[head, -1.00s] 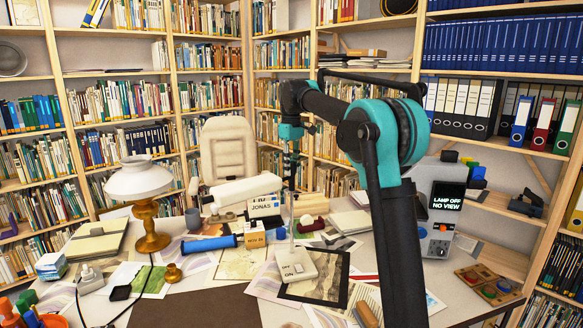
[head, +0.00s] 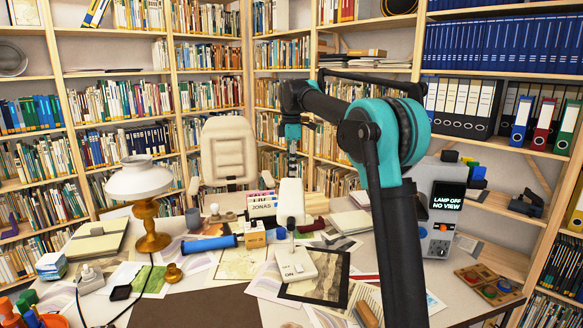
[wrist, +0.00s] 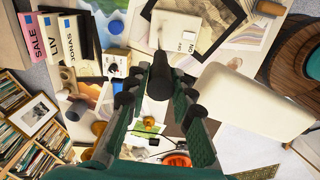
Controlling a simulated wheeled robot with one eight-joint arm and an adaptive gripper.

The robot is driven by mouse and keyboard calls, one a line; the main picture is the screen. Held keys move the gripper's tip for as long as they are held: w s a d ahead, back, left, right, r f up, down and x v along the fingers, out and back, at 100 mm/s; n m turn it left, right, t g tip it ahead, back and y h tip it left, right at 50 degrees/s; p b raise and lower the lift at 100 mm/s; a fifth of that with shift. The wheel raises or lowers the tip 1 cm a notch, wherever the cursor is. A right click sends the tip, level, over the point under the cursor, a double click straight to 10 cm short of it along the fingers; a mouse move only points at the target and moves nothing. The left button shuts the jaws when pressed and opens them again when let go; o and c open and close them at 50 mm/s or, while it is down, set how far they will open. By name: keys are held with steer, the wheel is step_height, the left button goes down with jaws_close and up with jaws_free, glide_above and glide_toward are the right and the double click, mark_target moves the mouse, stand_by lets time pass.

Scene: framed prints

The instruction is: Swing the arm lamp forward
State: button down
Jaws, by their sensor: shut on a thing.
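The arm lamp's white head (head: 291,200) hangs over the desk in the head view, seen nearly end-on above its white base (head: 297,263), which is marked ON. In the wrist view the long white head (wrist: 255,105) extends to the right, and the base (wrist: 175,32) is at the top. My gripper (head: 292,165) is above the lamp head. In the wrist view my gripper (wrist: 160,90) has its dark green fingers closed around a dark cylindrical grip (wrist: 160,77) on the lamp. The exact finger contact is partly hidden.
A grey device (head: 437,225) at right reads "LAMP OFF NO VIEW". A brass lamp with a white shade (head: 140,180) stands at left. Boxes marked JONAS (head: 263,205) and a blue roll (head: 208,244) lie near the base. Framed prints and papers cover the desk centre.

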steer(key=shift+n, duration=1.3)
steer(key=c, duration=1.3)
jaws_free()
step_height(320, 180, up, 12)
steer(key=shift+r, duration=0.1)
